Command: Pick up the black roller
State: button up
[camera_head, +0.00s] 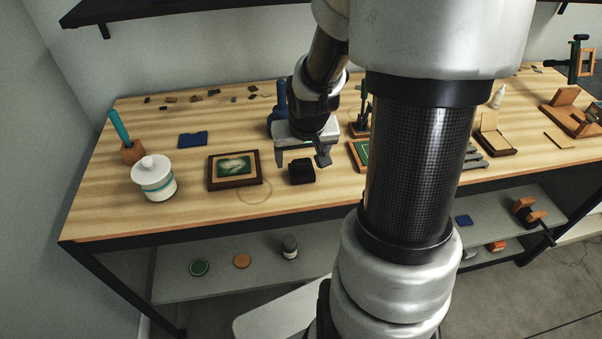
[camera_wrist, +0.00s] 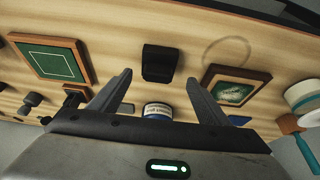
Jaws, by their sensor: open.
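The black roller (camera_head: 302,171) is a small, dark, blocky piece lying on the wooden workbench, near its front edge. In the wrist view the black roller (camera_wrist: 159,62) lies just beyond the fingertips, centred between them. My gripper (camera_head: 302,160) is open and empty, with its fingers spread above and behind the roller. In the wrist view my gripper (camera_wrist: 158,77) shows a finger on either side, with a clear gap to the roller. I cannot tell the exact height between them.
A framed green picture (camera_head: 235,167) lies left of the roller, and a green-panelled frame (camera_wrist: 52,60) lies on its other side. A white lidded jar (camera_head: 154,178) and a blue cloth-like piece (camera_head: 193,139) are further left. A blue-labelled jar (camera_wrist: 157,110) stands behind the gripper.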

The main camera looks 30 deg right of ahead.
aim_at(302, 161)
jog(key=b+x, duration=0.2)
jog(key=x, duration=0.2)
jog(key=shift+s+d+f+b, duration=0.15)
jog(key=shift+f+b, duration=0.1)
jog(key=shift+b, duration=0.15)
jog(key=shift+r, duration=0.1)
jog(key=c, duration=1.3)
notch_tip(302, 161, up, 10)
jog(key=p, duration=0.2)
jog(key=shift+p, duration=0.4)
